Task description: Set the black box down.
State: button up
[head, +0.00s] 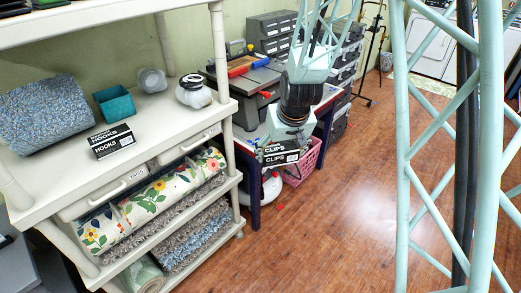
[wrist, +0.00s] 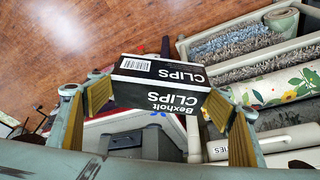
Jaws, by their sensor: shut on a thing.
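My gripper (head: 282,147) is shut on a black box with a white label reading CLIPS (head: 280,158). In the wrist view the box (wrist: 162,84) sits between the yellow finger pads of my gripper (wrist: 160,100), with its "Bexholt CLIPS" lettering upside down. The box is held in the air, in front of the blue-legged bench and to the right of the shelf unit. A second black box, marked HOOKS (head: 111,141), lies on the white shelf top (head: 150,120).
On the shelf top stand a teal bin (head: 115,104), a blue-grey textured roll (head: 45,113), a lidded jar (head: 193,91) and a clear cup (head: 152,80). Wood floor (head: 330,220) is open at right.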

jog(key=w+d+f+m, duration=0.1)
jog(key=w+d+f, duration=0.1)
jog(key=d+f, duration=0.3)
jog(key=d, duration=0.3)
jog(key=shift+m+h, duration=0.3)
jog(key=shift+m, duration=0.1)
jog(key=shift+s+a+f, duration=0.1)
